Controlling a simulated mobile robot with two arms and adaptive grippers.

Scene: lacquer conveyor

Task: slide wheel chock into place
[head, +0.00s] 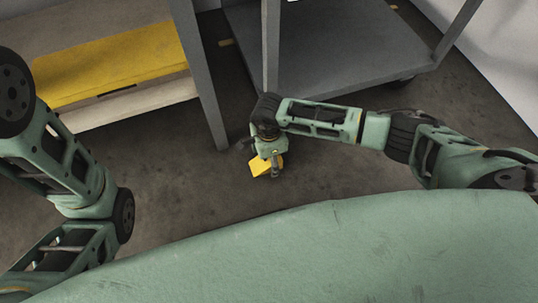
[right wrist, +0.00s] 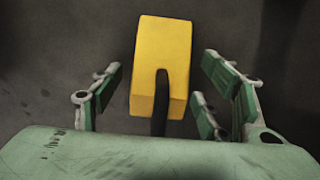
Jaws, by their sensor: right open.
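The yellow wheel chock (head: 258,167) is on the dark floor below my right gripper (head: 267,158) in the head view, partly hidden by it. In the right wrist view, the chock (right wrist: 163,45) is a yellow block with a dark slot or strap running down its near part. My right gripper (right wrist: 162,95) is open, with fingers on both sides of the chock. Gaps show between the finger pads and the chock, so it is not gripped. Only links of my left arm show at the left; its gripper is out of view.
A grey wheeled cart (head: 325,50) stands at the top, with a dark caster (head: 405,79) under its right corner. A rack or bench with a yellow panel (head: 110,62) and grey legs stands at the upper left. Bare floor (head: 170,180) surrounds the chock.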

